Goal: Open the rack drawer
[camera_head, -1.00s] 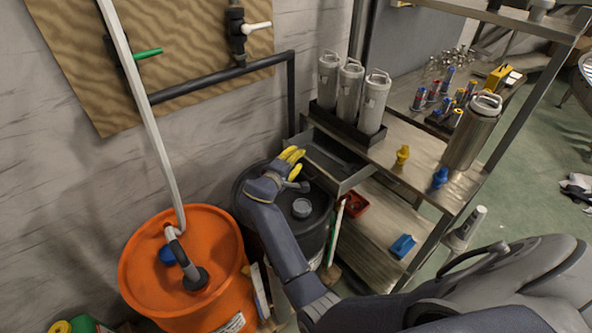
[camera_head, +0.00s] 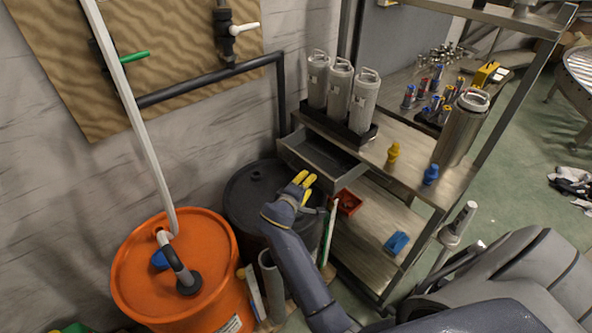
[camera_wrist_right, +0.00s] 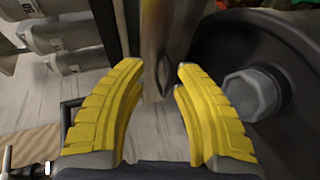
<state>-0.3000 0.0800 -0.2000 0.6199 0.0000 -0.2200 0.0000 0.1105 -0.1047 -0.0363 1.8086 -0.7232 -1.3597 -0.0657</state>
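The rack drawer (camera_head: 318,157) is a grey metal tray under the rack's upper shelf, beneath the canisters. It stands pulled out toward the black drum, and its inside shows and looks empty. My right gripper (camera_head: 304,181), with yellow fingers, is just in front of the drawer's front, above the drum. In the right wrist view its fingers (camera_wrist_right: 154,85) are spread apart. A brownish metal piece, perhaps the drawer front, shows beyond and between the fingertips; I cannot tell if they touch it. My left gripper is not in view.
The black drum (camera_head: 247,191) stands below the gripper, its hex cap (camera_wrist_right: 255,93) close by the right finger. An orange drum (camera_head: 212,247) is to the left. Several canisters (camera_head: 340,84) stand in a black tray above the drawer. A red bin (camera_head: 348,203) sits below.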

